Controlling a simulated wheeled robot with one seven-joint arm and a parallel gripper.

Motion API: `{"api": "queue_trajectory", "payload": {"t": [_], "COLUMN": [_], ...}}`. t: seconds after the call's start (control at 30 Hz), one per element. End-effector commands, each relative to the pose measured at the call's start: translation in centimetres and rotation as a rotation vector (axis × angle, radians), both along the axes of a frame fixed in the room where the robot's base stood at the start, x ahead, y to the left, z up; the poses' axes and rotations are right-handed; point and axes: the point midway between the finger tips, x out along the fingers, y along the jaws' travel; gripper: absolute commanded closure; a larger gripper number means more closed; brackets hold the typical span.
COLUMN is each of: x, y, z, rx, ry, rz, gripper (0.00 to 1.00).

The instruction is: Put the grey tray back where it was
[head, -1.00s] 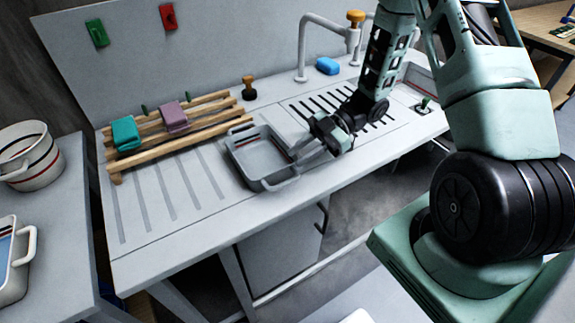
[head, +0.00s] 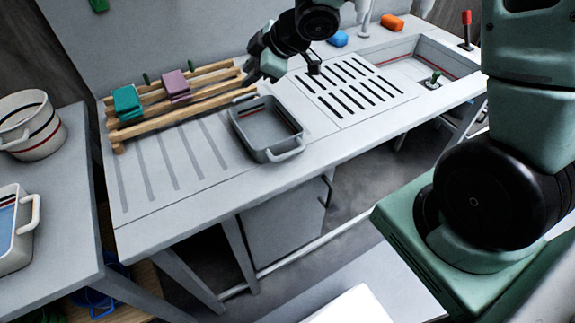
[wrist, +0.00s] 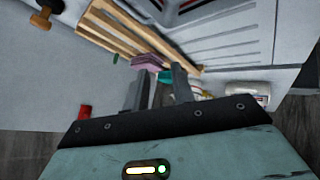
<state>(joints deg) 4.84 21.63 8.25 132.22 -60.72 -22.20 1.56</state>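The grey tray (head: 243,136) sits upright on the pale counter, between the wooden rack and the slotted drain panel. Its near handle points to the front right, and it looks empty inside. Part of a tray-like edge with a red line shows at the top of the wrist view (wrist: 190,6). My gripper (head: 252,72) is behind the tray, above the right end of the rack, and does not touch the tray. In the wrist view, its two fingers (wrist: 158,88) stand apart with nothing held between them.
The wooden rack (head: 190,115) holds a teal sponge (head: 127,102) and a pink sponge (head: 175,86). The slotted panel (head: 350,90) and a sink (head: 405,68) lie to the right. Grooved counter left of the tray is clear.

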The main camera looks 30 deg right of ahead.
Motion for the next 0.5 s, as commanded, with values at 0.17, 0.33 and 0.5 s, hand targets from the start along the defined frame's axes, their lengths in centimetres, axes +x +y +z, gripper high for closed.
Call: {"api": "queue_trajectory", "payload": {"t": [0.17,0.33,0.5], "x": [-7.5,-18.4,-27.1], "y": [4.7,7.3,8.4], "z": [2.3,2.9,3.3], "rx": [-0.095,-0.166,-0.215], "ry": [0.174,0.428,0.633], "rz": [-0.220,-0.360,-0.414], "gripper": [0.75,0.75,0.75]}}
